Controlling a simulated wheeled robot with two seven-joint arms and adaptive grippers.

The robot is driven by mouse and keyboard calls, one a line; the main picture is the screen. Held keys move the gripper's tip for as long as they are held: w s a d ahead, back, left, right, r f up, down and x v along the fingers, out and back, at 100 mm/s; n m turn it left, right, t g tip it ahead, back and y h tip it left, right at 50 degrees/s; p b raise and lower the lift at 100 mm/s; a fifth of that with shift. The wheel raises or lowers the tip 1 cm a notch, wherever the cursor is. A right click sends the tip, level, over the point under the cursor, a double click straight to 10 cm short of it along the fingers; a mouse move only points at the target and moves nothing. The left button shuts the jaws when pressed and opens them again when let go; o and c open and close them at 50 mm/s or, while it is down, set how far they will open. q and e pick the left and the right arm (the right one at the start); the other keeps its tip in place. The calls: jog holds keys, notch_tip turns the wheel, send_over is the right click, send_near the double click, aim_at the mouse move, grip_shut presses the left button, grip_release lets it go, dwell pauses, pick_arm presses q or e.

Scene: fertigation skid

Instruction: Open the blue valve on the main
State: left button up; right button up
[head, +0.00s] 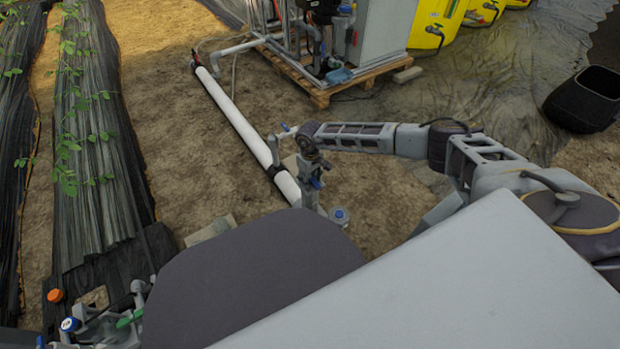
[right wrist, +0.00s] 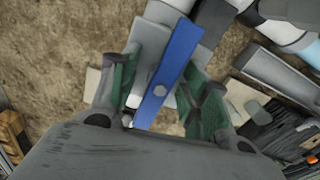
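The blue valve handle (right wrist: 170,68) is a flat blue bar with a round bolt head, lying slantwise between the fingers of my right gripper (right wrist: 163,92) in the right wrist view. The green-padded fingers stand apart on either side of the bar; I cannot tell whether the right one touches it. In the head view my right gripper (head: 313,170) points down at a grey upright fitting beside the white main pipe (head: 237,118). Small blue parts (head: 315,183) show there, partly hidden by the gripper. I cannot make out my left gripper.
A round blue-topped fitting (head: 340,214) stands close to the right. Orange (head: 55,295) and blue (head: 70,324) caps and grey fittings are at lower left. A skid on a wooden pallet (head: 322,92) stands behind; a black tub (head: 583,100) is far right. Plant beds lie left.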

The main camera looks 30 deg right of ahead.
dwell(0.3)
jog(key=shift+r, duration=0.3)
notch_tip(320, 180, up, 4)
jog(key=p, duration=0.3)
jog(key=shift+r, duration=0.1)
notch_tip(320, 180, up, 2)
jog(key=shift+p, duration=0.95)
jog(key=shift+r+p, duration=0.9)
jog(key=shift+r, duration=0.75)
pick_arm(q)
notch_tip(320, 180, up, 7)
jog(key=shift+a+r+g+y, duration=0.15)
jog(key=shift+a+g+y, duration=0.25)
jog(key=shift+a, duration=0.1)
pick_arm(e)
jog(key=shift+a, duration=0.1)
